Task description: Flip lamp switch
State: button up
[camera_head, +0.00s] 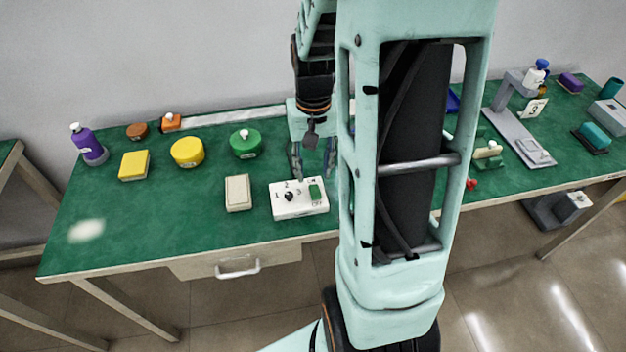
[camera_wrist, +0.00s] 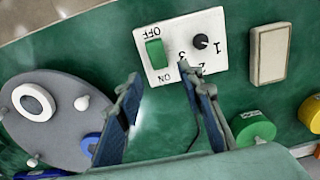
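A white control box (camera_head: 298,205) lies near the front edge of the green table. It has a green rocker (camera_head: 316,190) between ON and OFF marks, and a black knob (camera_head: 289,197) with numbers around it. The wrist view shows the same green rocker (camera_wrist: 156,53) and knob (camera_wrist: 200,41). A cream rectangular plate (camera_head: 238,193), like a plain switch, lies left of the box; it shows in the wrist view too (camera_wrist: 269,53). No label tells which is the lamp switch. My gripper (camera_head: 311,160) is open and empty just behind the box, fingers (camera_wrist: 160,74) apart and pointing towards it.
A green canister (camera_head: 246,143), a yellow canister (camera_head: 187,152), a yellow block (camera_head: 134,165) and a purple bottle (camera_head: 88,144) stand to the left. A grey round base (camera_wrist: 55,120) lies beside my gripper. The table's front left is clear.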

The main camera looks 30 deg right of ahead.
aim_at(313, 185)
jog(key=shift+f, duration=2.1)
jog(key=shift+c, duration=0.5)
grip_shut()
